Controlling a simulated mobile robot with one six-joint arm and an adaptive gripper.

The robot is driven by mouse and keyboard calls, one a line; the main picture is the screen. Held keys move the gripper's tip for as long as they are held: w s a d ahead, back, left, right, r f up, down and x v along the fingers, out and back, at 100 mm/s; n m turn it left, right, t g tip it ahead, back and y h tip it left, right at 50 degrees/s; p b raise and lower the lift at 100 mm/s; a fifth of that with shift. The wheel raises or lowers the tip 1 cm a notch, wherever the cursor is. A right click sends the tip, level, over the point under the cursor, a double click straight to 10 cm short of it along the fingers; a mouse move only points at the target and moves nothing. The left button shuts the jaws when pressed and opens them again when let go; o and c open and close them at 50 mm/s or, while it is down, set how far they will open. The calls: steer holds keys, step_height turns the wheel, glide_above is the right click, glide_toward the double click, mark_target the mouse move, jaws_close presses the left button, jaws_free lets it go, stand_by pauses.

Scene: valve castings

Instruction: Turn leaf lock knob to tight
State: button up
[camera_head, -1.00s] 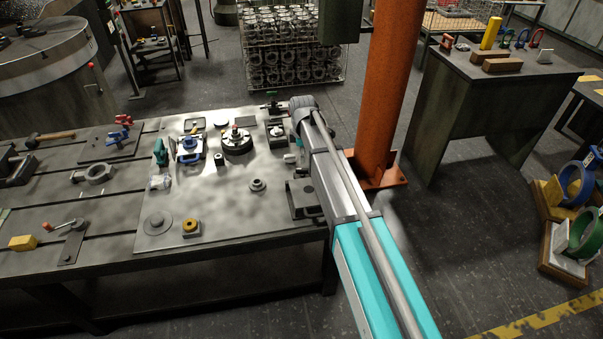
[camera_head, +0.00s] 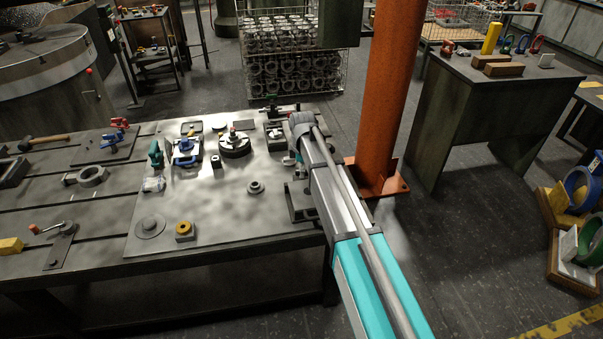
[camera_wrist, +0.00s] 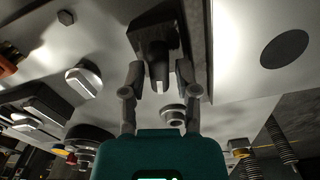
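In the wrist view, my gripper (camera_wrist: 160,78) has its two fingers apart. A dark block (camera_wrist: 155,22) with a short grey stem or knob (camera_wrist: 158,70) shows between and just beyond the fingertips. Gaps appear on both sides of the stem, and I see no clear contact. I cannot tell for sure whether this is the leaf lock knob. In the head view, my arm reaches over the right edge of the bench plate (camera_head: 215,215); its own links hide the gripper there. A dark fixture (camera_head: 275,131) stands just left of the arm's far end.
On the plate stand a round dark fixture (camera_head: 235,148), a blue clamp (camera_head: 185,155), a small ringed disc (camera_head: 255,188) and a yellow-topped block (camera_head: 184,232). A dark angled bracket (camera_head: 298,212) lies beside my arm. An orange column (camera_head: 390,90) rises close on the right.

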stand_by(0.3)
jaws_close()
steer(key=shift+s+a, duration=0.1)
steer(key=shift+a, duration=0.05)
